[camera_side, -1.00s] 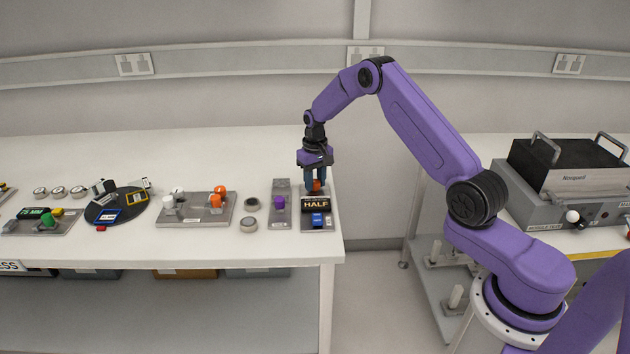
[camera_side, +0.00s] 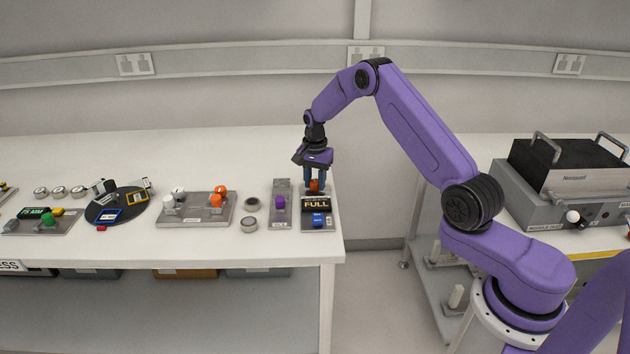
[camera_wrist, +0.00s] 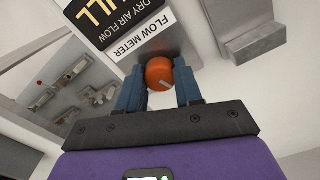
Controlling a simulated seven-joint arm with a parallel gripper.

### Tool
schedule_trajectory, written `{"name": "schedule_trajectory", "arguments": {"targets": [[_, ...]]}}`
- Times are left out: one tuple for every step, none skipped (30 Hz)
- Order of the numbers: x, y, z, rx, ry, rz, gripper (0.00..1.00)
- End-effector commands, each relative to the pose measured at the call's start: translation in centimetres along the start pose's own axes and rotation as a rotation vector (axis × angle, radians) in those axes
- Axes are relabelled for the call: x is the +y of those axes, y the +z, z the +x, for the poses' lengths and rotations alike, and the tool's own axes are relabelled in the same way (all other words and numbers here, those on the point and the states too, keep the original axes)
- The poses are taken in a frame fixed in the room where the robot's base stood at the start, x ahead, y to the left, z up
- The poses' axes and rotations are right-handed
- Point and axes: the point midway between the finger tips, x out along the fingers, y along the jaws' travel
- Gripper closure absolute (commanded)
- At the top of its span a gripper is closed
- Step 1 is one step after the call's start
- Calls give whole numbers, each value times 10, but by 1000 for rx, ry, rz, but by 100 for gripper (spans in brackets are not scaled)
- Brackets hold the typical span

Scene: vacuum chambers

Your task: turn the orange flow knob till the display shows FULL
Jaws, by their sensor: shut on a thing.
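The orange flow knob (camera_side: 315,185) sits on the flow meter panel at the right front of the white bench. My gripper (camera_side: 316,179) comes down from above and is shut on the knob, one finger on each side. In the wrist view the knob (camera_wrist: 160,74) lies between the blue fingers of my gripper (camera_wrist: 159,86), with a pale mark on its face. The display (camera_side: 316,204) reads FULL in the side view. The wrist view shows part of the display (camera_wrist: 101,15) upside down, beside a FLOW METER label (camera_wrist: 140,38).
A blue part (camera_side: 318,220) is on the panel below the display. A grey panel with a purple knob (camera_side: 279,202) stands just left. Further left are small round parts, a panel with orange and white knobs (camera_side: 195,210) and a dark round tray (camera_side: 116,207).

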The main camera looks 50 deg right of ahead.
Motion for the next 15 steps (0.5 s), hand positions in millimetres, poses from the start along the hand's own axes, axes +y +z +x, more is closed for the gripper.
{"name": "schedule_trajectory", "arguments": {"targets": [[0,0,-1,0,0,42,96],[0,0,-1,0,0,68,96],[0,0,-1,0,0,102,96],[0,0,-1,0,0,126,96],[0,0,-1,0,0,148,96],[0,0,-1,0,0,178,96],[0,0,-1,0,0,199,96],[0,0,-1,0,0,219,96],[0,0,-1,0,0,243,96],[-1,0,-1,0,0,261,96],[-1,0,-1,0,0,277,96],[-1,0,-1,0,0,297,96],[0,0,-1,0,0,311,96],[0,0,-1,0,0,324,96],[0,0,-1,0,0,339,96]]}}
